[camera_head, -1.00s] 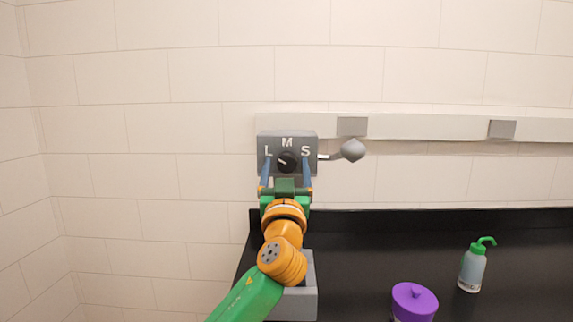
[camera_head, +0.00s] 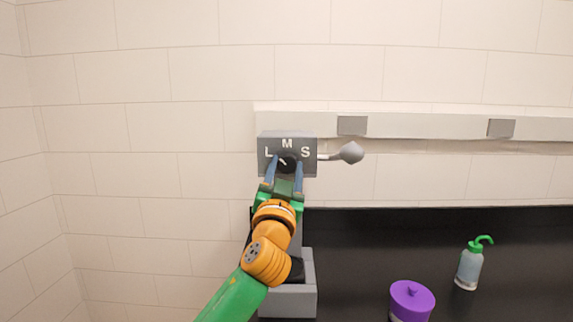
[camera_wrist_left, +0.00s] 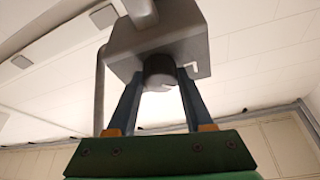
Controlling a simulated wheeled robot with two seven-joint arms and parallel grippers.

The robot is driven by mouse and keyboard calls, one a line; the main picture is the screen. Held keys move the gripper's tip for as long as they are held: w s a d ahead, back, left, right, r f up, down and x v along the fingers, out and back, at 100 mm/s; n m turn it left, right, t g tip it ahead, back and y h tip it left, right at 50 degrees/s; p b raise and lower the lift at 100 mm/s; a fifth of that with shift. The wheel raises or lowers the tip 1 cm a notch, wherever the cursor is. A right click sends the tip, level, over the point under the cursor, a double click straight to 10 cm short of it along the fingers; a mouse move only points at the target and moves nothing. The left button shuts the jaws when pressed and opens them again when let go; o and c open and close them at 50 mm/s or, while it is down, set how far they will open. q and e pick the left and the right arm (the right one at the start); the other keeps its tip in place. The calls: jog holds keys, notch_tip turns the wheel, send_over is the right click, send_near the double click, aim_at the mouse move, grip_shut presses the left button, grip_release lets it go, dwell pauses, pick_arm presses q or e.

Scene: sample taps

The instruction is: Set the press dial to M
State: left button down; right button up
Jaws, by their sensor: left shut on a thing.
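The press (camera_head: 268,140) is a grey box against the wall, marked L, M and S on its front. Its dial (camera_head: 288,162) is a round black knob below the M, with a pale pointer line slanting up-left, between L and M. My left gripper (camera_head: 286,165) is shut on the dial, with one blue finger on each side of it. In the left wrist view the dial (camera_wrist_left: 159,72) sits between the two fingertips under the press (camera_wrist_left: 190,40). My right gripper is not in view.
A grey lever with a rounded knob (camera_head: 351,153) sticks out on the press's right. A pale rail (camera_head: 430,122) with grey blocks runs along the wall. A purple lidded container (camera_head: 411,299) and a green-topped bottle (camera_head: 469,267) stand on the black counter (camera_head: 350,250) at right.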

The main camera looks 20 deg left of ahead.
pick_arm(q)
jog(key=m+h+p, duration=0.1)
jog(key=m+p, duration=0.2)
jog(key=m+h+p, duration=0.2)
jog(key=m+p, duration=0.1)
jog(key=r+m+g+h+p, duration=0.1)
jog(key=m+p, duration=0.2)
jog(key=m, duration=0.1)
jog(key=shift+a+h, duration=0.2)
jog(key=shift+h, duration=0.1)
jog(key=shift+f+m+g+h+p, duration=0.15)
jog(key=shift+m+g+h+p, duration=0.2)
jog(key=shift+m+p, duration=0.6)
